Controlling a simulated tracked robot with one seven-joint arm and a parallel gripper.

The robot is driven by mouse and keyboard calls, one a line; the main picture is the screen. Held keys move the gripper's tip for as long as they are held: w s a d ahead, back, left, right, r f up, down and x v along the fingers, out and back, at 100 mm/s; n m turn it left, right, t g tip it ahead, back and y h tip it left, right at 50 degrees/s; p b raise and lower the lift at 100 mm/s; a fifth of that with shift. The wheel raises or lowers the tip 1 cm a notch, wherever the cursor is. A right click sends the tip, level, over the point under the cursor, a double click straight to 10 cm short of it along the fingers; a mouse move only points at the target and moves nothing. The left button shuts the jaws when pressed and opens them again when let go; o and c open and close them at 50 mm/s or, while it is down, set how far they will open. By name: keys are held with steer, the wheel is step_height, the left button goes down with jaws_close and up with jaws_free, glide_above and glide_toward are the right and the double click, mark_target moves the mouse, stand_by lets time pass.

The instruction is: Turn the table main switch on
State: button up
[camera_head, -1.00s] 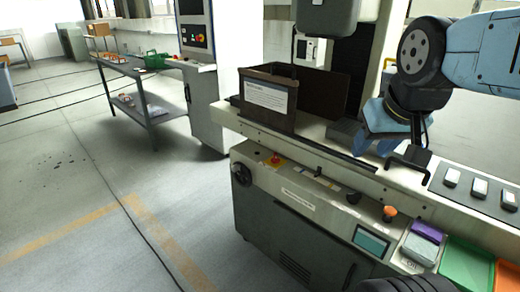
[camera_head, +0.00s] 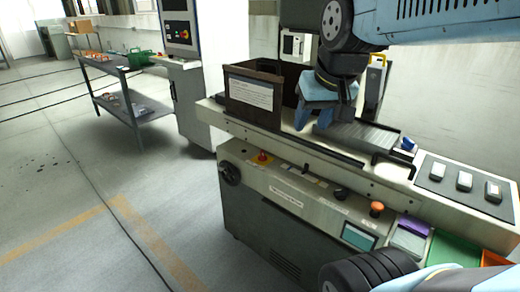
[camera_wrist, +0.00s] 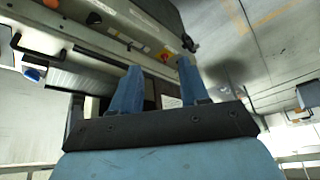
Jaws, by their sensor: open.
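The machine's front panel (camera_head: 300,199) carries several controls. A red button on a yellow plate (camera_head: 262,157) is at its left, with a small black switch (camera_head: 306,169) to the right, then a black knob (camera_head: 340,192) and an orange knob (camera_head: 376,208). Labels are too small to read, so I cannot tell which is the table main switch. My gripper (camera_head: 316,112) is open and empty, above the machine bed, beside the dark box and behind the panel. In the wrist view its two blue fingers (camera_wrist: 160,72) stand apart, with the red button (camera_wrist: 165,57) beyond them.
The dark box (camera_head: 252,93) with a white notice stands on the bed. A black handwheel (camera_head: 229,172) is at the panel's left end. A grey plate with several small blocks (camera_head: 464,181) and coloured trays (camera_head: 452,250) lie at right. The floor in front is clear.

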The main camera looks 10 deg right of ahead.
steer(key=w+g, duration=0.2)
steer(key=w, duration=1.1)
steer(key=m+g, duration=0.2)
steer(key=g, duration=0.1)
glide_above(262, 153)
step_height(262, 153, down, 22)
step_height(262, 153, down, 14)
steer(key=shift+s+f, duration=0.1)
steer(key=shift+s, duration=0.05)
